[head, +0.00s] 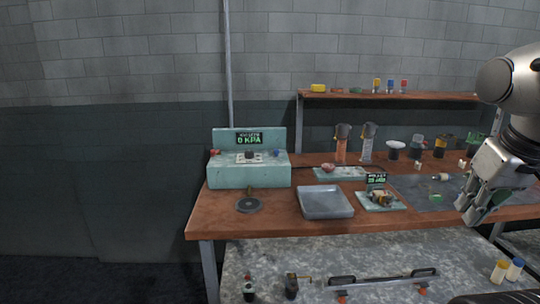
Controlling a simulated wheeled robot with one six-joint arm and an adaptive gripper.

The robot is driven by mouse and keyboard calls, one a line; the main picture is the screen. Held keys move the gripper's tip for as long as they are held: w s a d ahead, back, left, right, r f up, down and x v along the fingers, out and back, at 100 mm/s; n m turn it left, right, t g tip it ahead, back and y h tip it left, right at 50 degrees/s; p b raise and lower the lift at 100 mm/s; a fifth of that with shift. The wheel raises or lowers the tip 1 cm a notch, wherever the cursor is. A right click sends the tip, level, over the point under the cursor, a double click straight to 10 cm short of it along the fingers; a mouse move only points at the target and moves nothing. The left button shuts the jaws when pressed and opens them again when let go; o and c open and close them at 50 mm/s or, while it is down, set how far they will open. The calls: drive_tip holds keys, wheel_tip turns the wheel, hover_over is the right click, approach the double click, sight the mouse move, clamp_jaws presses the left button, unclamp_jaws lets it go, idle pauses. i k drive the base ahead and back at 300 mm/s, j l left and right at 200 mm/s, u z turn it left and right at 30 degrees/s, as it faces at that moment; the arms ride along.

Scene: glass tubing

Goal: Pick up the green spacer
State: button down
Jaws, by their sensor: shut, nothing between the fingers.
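A small green piece (441,204), perhaps the green spacer, lies on the dark grey mat (412,186) at the right of the bench. It is too small to make out its shape. My gripper (470,213) is at the right, in front of the bench in this view, with its fingers pointing down and left. It is shut and empty. It appears just right of the green piece and apart from it; the depth between them is hard to judge. The gripper and arm hide part of the bench's right end.
A grey tray (325,202), a small gauge unit (379,203) and a pale green pressure box (249,174) stand on the brown bench (275,222). Several bottles and tools stand behind the mat. A shelf (390,96) runs above. The bench's front-middle edge is clear.

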sight(436, 197)
drive_tip(key=i+l+z, duration=0.1)
drive_tip(key=i+l, duration=0.15)
drive_tip(key=l, duration=0.25)
drive_tip(key=i+l+z, duration=0.1)
drive_tip(key=i+l, duration=0.15)
drive_tip(key=l, duration=0.2)
drive_tip(key=i+l+z, duration=0.1)
drive_tip(key=i+l, duration=0.2)
drive_tip(key=l, duration=0.15)
drive_tip(key=i+l+z, duration=0.1)
drive_tip(key=i+l, duration=0.2)
drive_tip(key=l, duration=0.15)
